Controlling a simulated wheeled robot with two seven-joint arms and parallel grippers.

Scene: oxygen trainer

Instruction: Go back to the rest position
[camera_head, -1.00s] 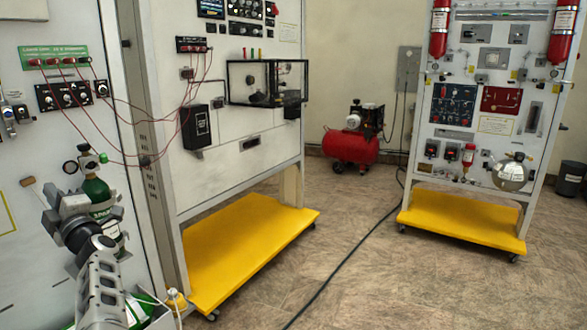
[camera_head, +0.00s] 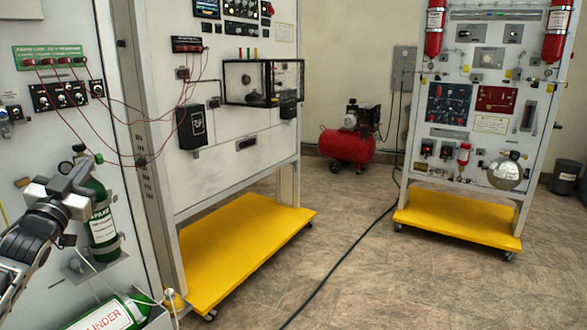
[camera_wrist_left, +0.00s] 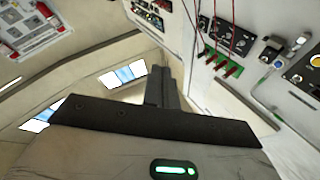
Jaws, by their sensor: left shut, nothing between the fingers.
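My left gripper (camera_head: 84,172) is at the left edge of the head view, in front of the white trainer panel and just left of the upright green cylinder (camera_head: 101,222). In the left wrist view its fingers (camera_wrist_left: 163,88) are together, with nothing between them. The cylinder stands against the panel on a small bracket, its upper left side partly covered by my gripper in the head view. My right gripper is not in view.
A second green cylinder (camera_head: 108,314) lies in a white holder at the bottom left. Red cables hang from the green-labelled strip (camera_head: 50,56). A yellow-based trainer (camera_head: 245,245) stands right of my arm. A red compressor (camera_head: 347,146) stands behind, with open floor between.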

